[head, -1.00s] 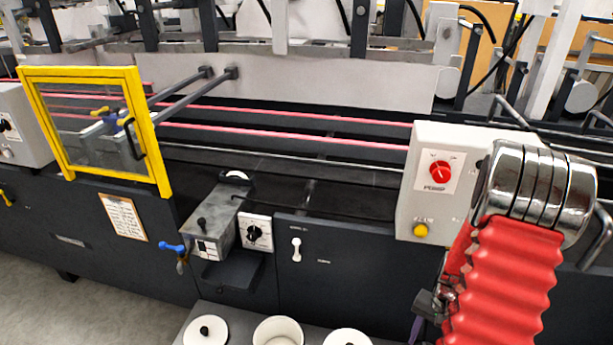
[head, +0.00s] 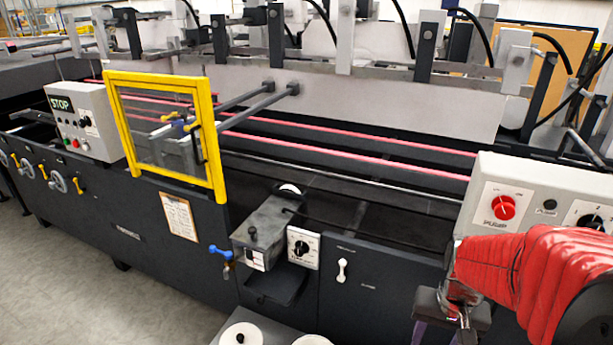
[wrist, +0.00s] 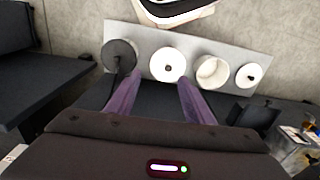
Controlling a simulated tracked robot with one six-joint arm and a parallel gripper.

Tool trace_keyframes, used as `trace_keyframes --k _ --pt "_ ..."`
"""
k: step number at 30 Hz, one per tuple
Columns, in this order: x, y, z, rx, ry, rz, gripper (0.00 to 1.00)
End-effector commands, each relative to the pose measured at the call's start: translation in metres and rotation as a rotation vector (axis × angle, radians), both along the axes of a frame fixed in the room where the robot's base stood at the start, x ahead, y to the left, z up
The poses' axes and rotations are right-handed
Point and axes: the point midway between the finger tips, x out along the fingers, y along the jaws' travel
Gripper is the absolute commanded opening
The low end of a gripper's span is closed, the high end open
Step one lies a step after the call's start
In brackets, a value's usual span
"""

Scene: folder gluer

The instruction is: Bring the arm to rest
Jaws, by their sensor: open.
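My gripper (wrist: 160,88) shows in the wrist view as two purple fingers, spread apart with nothing between them. It points toward a grey board with white pots, above or short of it; the gap is hard to judge. My arm, in a red ribbed sleeve, is at the lower right of the head view, in front of the machine. A dark wrist part of mine hangs below it, with a bit of purple at the bottom edge; the fingertips are hidden there.
The grey board (wrist: 222,62) carries a white lid (wrist: 168,58), an open white pot (wrist: 212,72), a smaller white lid (wrist: 249,75) and a dark round piece (wrist: 119,54). The folder gluer has a yellow-framed guard (head: 212,150) and a control box (head: 520,185) close behind my arm. Floor lies clear at left.

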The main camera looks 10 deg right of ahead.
Motion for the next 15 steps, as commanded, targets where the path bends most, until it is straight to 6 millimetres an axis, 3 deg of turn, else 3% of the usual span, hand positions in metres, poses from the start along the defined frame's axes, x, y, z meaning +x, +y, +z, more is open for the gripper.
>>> trace_keyframes --k 15 --pt "-0.013 0.076 0.076 -0.071 -0.178 0.237 0.48"
